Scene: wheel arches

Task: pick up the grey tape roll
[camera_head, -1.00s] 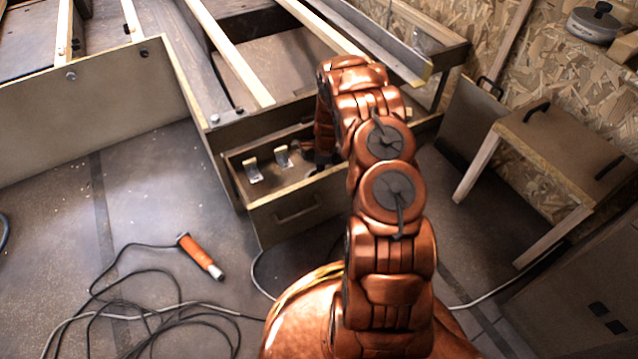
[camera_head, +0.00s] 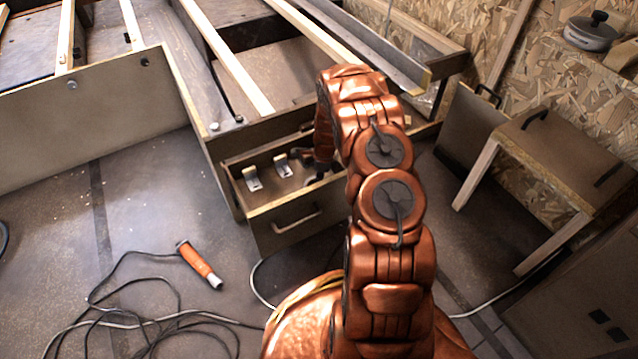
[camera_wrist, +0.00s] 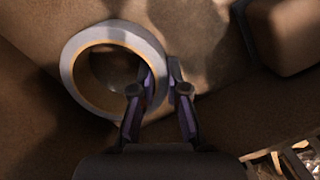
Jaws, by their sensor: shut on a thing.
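The grey tape roll (camera_wrist: 77,70) is a ring with a tan inner edge, in the upper left of the wrist view. My gripper (camera_wrist: 161,74) is at the ring's right side. One finger reaches into the hole and the other is outside, with the ring wall between them. The fingers are shut on that wall. In the head view my arm reaches into an open drawer (camera_head: 296,210), and the roll cannot be made out there.
Two metal brackets (camera_head: 253,179) (camera_head: 283,165) are in the drawer, left of my gripper. A brown block (camera_wrist: 285,35) is at the upper right of the wrist view. An orange-handled tool (camera_head: 198,264) and loose cable lie on the floor.

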